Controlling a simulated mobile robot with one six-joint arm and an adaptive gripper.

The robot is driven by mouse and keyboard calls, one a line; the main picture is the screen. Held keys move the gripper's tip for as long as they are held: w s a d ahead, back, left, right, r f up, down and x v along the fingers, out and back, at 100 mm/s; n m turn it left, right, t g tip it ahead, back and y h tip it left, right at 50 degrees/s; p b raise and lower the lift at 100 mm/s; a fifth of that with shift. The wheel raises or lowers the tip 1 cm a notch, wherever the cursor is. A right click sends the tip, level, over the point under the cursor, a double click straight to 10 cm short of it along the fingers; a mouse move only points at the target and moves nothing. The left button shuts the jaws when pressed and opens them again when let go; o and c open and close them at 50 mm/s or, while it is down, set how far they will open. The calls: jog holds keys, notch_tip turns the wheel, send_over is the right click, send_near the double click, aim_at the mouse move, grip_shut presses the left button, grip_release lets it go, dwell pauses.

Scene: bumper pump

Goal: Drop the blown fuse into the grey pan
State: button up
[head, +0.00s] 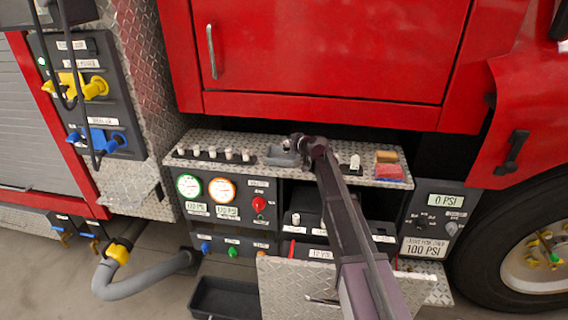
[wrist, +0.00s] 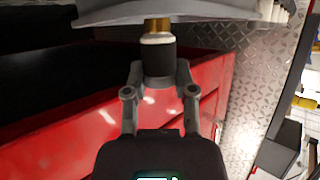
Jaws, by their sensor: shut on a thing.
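My gripper (head: 299,143) is at the tread-plate shelf, right at the grey pan (head: 281,158), in the head view. In the wrist view my gripper (wrist: 160,72) is shut on a fuse (wrist: 158,58) with a dark body, a pale band and a brass-coloured end. The fuse's brass end points toward a wide grey shape at the top of that view, which looks like the pan. I cannot tell whether they touch. In the head view my gripper and arm hide part of the pan's right side, and the fuse is too small to make out clearly.
Several white-topped fuses stand in a row (head: 213,154) left of the pan. Another white-topped piece (head: 355,162) and coloured sponge-like blocks (head: 388,166) are on the shelf's right. Red cabinet doors (head: 330,50) rise behind. A black tray (head: 225,298) lies below.

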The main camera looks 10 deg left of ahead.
jog(key=shift+f+b, duration=0.45)
jog(key=shift+f, duration=0.25)
jog(key=o, duration=1)
jog(key=s+d+f+m+g+h+p, duration=0.1)
jog(key=s+d+m+g+h+p, duration=0.1)
jog(key=s+d, duration=0.7)
jog(key=s+d+f+m+g+h+p, duration=0.2)
jog(key=s+d, duration=0.8)
jog(key=s, duration=0.8)
jog(key=s+d+f+m+g+h+p, duration=0.1)
jog(key=s+d+m+g+h+p, duration=0.2)
jog(key=s+d, duration=0.6)
jog(key=shift+s+d+f+m+g+h, duration=0.15)
jog(key=shift+s+m+g+h, duration=0.4)
jog(key=shift+s, duration=0.85)
jog(key=shift+s+d+m+g+h, duration=0.1)
jog(key=shift+s+m+g+h, duration=0.15)
jog(key=shift+s+g+h, duration=0.8)
jog(key=shift+s+y, duration=0.3)
jog(key=shift+y, duration=0.2)
